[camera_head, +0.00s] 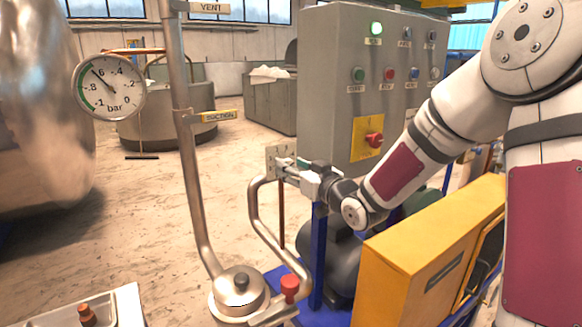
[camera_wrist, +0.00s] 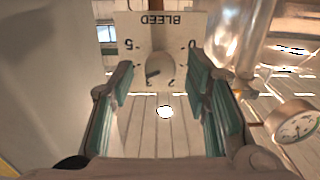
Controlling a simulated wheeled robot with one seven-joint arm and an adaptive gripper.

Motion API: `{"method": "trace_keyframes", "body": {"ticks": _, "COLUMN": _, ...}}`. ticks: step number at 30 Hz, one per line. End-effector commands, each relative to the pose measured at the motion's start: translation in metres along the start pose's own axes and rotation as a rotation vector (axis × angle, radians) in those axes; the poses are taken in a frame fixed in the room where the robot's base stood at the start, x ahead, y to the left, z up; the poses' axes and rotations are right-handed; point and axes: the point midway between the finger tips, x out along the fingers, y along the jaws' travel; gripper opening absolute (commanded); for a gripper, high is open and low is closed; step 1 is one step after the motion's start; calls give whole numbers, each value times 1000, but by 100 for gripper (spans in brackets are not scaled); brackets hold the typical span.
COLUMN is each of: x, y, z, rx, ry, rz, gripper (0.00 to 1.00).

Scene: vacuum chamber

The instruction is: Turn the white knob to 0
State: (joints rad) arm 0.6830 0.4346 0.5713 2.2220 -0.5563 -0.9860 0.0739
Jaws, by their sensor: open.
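A pale plate labelled BLEED (camera_wrist: 176,20) appears upside down in the wrist view, with a 5 at its left and a 0 at its right. The white knob (camera_wrist: 160,64) looks like a pale rounded shape in the middle of the plate, with a small dark mark at its lower left. Where it points is hard to tell. My gripper (camera_wrist: 165,125) is open, its green-padded fingers apart on either side below the knob. In the head view my gripper (camera_head: 283,171) is close to the edge of the plate (camera_head: 277,157); the knob is hidden or too small there.
A grey control cabinet (camera_head: 330,80) with buttons and a red switch (camera_head: 374,139) stands behind my arm. A bent steel pipe (camera_head: 258,215) rises just left of my gripper. A yellow box (camera_head: 430,255) is below my forearm. A pressure gauge (camera_head: 108,86) is at left.

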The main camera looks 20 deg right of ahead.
Motion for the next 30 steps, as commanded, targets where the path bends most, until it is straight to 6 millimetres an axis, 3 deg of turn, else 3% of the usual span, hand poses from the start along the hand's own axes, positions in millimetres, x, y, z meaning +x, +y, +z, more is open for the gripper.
{"method": "trace_keyframes", "body": {"ticks": 12, "x": 10, "y": 0, "z": 0, "rx": 0, "ry": -1, "rz": 0, "gripper": 43}}
{"method": "trace_keyframes", "body": {"ticks": 13, "x": 10, "y": 0, "z": 0, "rx": 0, "ry": 0, "rz": 0, "gripper": 41}}
{"method": "trace_keyframes", "body": {"ticks": 18, "x": 9, "y": 0, "z": 0, "rx": 0, "ry": 0, "rz": 0, "gripper": 3}}
{"method": "trace_keyframes", "body": {"ticks": 19, "x": 9, "y": 0, "z": 0, "rx": 0, "ry": 0, "rz": 0, "gripper": 0}}
{"method": "trace_keyframes", "body": {"ticks": 30, "x": 10, "y": -1, "z": 0, "rx": -40, "ry": 1, "rz": -1, "gripper": 0}}
